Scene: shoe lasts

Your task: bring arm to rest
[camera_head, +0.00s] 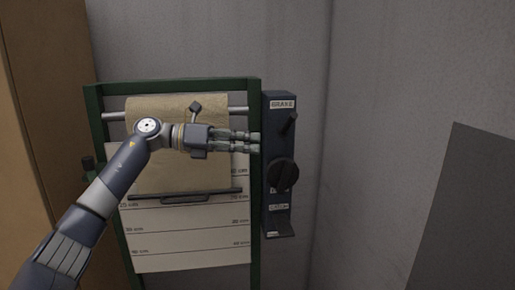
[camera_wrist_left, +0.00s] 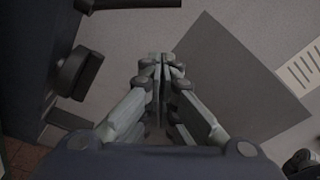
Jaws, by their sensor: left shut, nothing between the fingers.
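My left arm comes in from the lower left in the head view. Its left gripper (camera_head: 254,142) is shut and empty, with its fingers pointing right. It is in front of a brown paper roll (camera_head: 160,108), near the left edge of a dark control box (camera_head: 279,220). The closed fingertips also show in the left wrist view (camera_wrist_left: 158,62). I cannot tell from the head view whether the fingertips touch the box. My right gripper is not in view.
The roll hangs on a bar in a green frame (camera_head: 257,225) above a white board (camera_head: 185,250) marked in cm. The box carries a BRAKE lever (camera_head: 288,124) and a round black knob (camera_head: 284,175). A grey panel (camera_head: 465,220) stands at right. Brown boards (camera_head: 40,120) are at left.

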